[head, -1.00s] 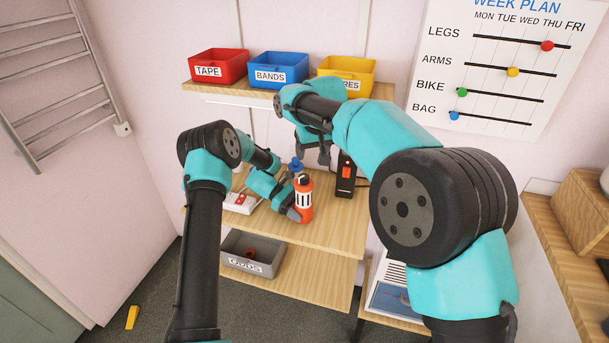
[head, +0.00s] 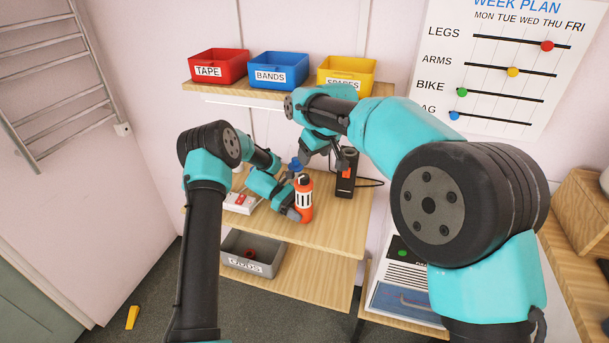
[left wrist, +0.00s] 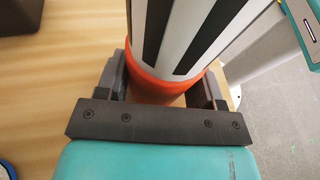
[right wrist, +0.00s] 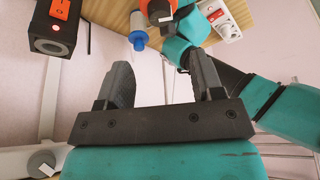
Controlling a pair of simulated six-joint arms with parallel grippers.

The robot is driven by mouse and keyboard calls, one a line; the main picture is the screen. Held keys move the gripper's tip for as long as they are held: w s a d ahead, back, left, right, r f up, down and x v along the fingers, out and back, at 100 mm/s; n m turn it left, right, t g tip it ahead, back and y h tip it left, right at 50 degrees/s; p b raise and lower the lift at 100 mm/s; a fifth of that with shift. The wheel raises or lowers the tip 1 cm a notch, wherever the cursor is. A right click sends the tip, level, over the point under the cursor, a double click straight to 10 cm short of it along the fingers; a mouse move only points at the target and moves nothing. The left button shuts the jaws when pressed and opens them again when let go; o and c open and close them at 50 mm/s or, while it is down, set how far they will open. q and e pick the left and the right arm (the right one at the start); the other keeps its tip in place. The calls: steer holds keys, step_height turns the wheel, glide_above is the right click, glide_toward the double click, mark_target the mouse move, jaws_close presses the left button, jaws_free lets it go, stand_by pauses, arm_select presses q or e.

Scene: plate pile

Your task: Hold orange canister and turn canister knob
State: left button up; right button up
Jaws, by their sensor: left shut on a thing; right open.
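The orange canister (head: 304,203) stands upright near the front of the wooden shelf, with a black-and-white striped band and an orange top (head: 304,179). My left gripper (head: 296,213) is shut on its lower part from the left. In the left wrist view, the striped body and orange lower part (left wrist: 165,87) sit between the fingers. My right gripper (head: 336,163) is open and empty, above and to the right of the canister, apart from it. In the right wrist view, the canister (right wrist: 155,9) is partly cut off at the top edge, beyond the open fingers (right wrist: 160,80).
A black device with an orange switch (head: 346,178) stands right of the canister, close to my right gripper. A blue-topped item (head: 296,164) is behind the canister. A white power strip (head: 240,202) lies left. A grey bin (head: 240,262) is below. Bins line the upper shelf.

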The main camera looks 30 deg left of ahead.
mark_target(304, 176)
steer(key=x, duration=1.1)
steer(key=c, duration=0.9)
